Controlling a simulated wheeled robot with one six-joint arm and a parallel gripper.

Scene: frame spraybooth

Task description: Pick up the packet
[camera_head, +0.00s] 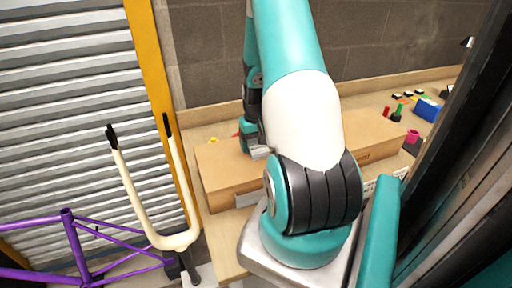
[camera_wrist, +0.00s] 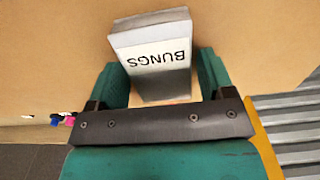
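The packet (camera_wrist: 152,57) is a small grey block with a white label reading BUNGS, upside down in the wrist view. It sits between the two green fingers of my gripper (camera_wrist: 162,82). The fingers are apart, one on each side of it. A narrow gap shows at the left finger; the right finger is very close, and I cannot tell if it touches. In the head view my gripper (camera_head: 260,153) is low over a brown box-like surface (camera_head: 222,165). The packet is not clearly visible there, with my arm in front.
A wooden bench (camera_head: 200,132) runs along the brick wall. A blue bin (camera_head: 427,110), a pink item (camera_head: 412,136) and small coloured parts lie at its right. A cream fork (camera_head: 178,240) and a purple frame (camera_head: 70,240) stand at left before a shutter (camera_head: 65,100).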

